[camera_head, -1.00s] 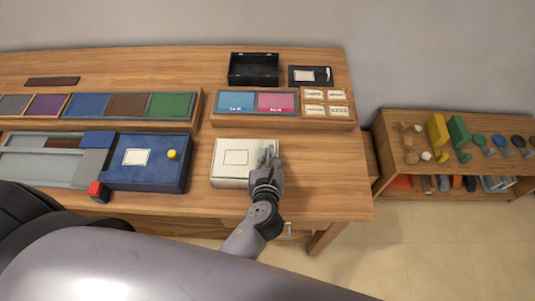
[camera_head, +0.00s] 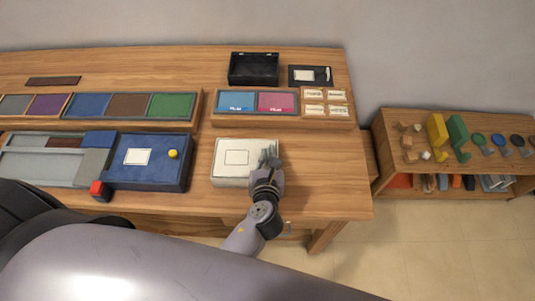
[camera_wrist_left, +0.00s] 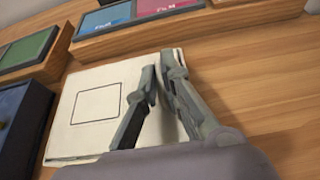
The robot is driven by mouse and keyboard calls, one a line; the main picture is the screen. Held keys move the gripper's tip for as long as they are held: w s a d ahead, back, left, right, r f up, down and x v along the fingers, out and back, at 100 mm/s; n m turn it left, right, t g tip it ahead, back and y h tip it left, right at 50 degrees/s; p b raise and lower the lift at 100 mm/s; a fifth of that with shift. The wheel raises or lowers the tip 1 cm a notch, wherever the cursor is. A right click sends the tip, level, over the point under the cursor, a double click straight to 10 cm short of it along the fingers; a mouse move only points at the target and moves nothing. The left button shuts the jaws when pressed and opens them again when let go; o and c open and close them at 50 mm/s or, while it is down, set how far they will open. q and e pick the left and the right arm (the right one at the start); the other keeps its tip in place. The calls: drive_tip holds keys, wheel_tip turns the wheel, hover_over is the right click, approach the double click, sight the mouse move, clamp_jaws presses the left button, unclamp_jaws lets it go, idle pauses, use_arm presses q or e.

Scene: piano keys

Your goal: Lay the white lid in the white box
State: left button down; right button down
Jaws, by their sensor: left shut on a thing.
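The white lid (camera_head: 237,157), flat with a thin dark rectangle drawn on it, lies level over the white box (camera_head: 230,183) near the table's front edge. Whether it is fully seated cannot be told. My left gripper (camera_head: 268,158) is at the lid's right edge, shut on the lid. In the left wrist view its fingers (camera_wrist_left: 160,75) are close together at that edge, and the lid (camera_wrist_left: 95,105) spreads out to their left. The box's inside is hidden under the lid. My right gripper is not in view.
A blue box (camera_head: 150,175) with a yellow knob stands left of the white box. A wooden tray (camera_head: 205,122) with blue and pink cards is behind it. Bare table (camera_head: 325,170) lies to the right. A low shelf (camera_head: 390,160) stands further right.

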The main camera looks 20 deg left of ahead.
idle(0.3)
use_arm(q)
drive_tip(key=c, duration=1.7)
unclamp_jaws()
drive_tip(key=shift+o, duration=0.2)
drive_tip(key=v, duration=1.2)
drive_tip(key=shift+d+f, duration=0.1)
drive_tip(key=shift+f, duration=0.05)
